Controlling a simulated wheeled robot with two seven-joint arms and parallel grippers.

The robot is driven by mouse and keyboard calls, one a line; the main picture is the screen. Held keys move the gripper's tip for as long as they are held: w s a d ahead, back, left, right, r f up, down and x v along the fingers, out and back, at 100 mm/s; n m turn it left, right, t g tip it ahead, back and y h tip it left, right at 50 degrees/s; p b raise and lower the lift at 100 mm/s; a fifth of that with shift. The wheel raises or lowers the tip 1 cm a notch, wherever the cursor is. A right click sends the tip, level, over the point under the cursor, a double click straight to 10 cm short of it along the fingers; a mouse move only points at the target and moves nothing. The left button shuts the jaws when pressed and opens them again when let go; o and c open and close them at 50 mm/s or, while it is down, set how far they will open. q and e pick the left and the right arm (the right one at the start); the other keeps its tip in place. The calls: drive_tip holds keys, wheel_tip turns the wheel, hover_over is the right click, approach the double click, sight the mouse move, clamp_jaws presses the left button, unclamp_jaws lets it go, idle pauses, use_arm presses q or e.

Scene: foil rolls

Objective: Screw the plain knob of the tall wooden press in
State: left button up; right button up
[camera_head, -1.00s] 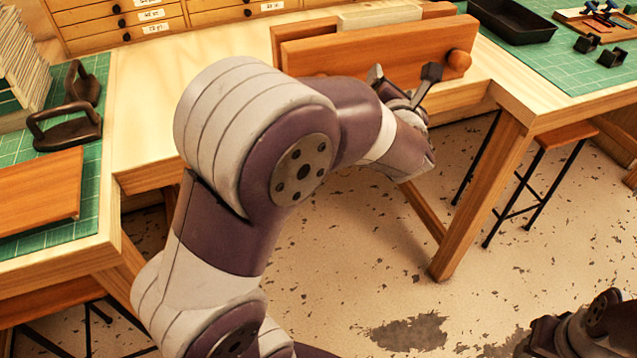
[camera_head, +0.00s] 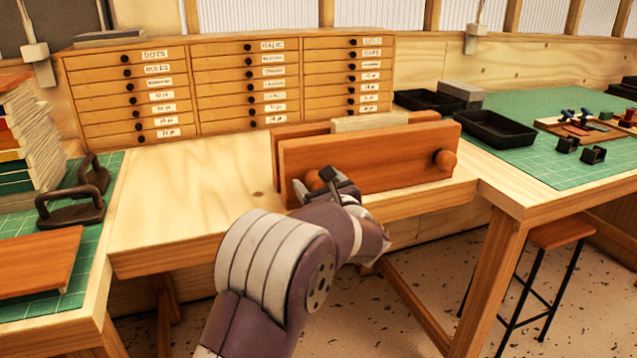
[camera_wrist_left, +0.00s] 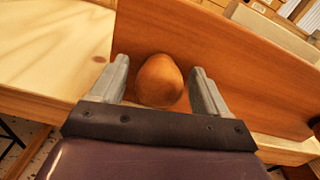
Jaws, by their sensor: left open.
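The tall wooden press (camera_head: 380,164) stands on the pale workbench, with upright boards and a pale block (camera_head: 369,122) between them. In the left wrist view, the left knob (camera_wrist_left: 159,82) sits between the two open fingers, with a gap visible on each side. My right gripper is out of view.
A drawer cabinet (camera_head: 225,90) stands behind the press. Black trays (camera_head: 494,131) and small tools lie on the green mat at right. Dark-handled irons (camera_head: 70,212) and a stack of books (camera_head: 35,135) are at left. The bench left of the press is clear.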

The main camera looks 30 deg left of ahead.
use_arm(q)
drive_tip(key=c, duration=1)
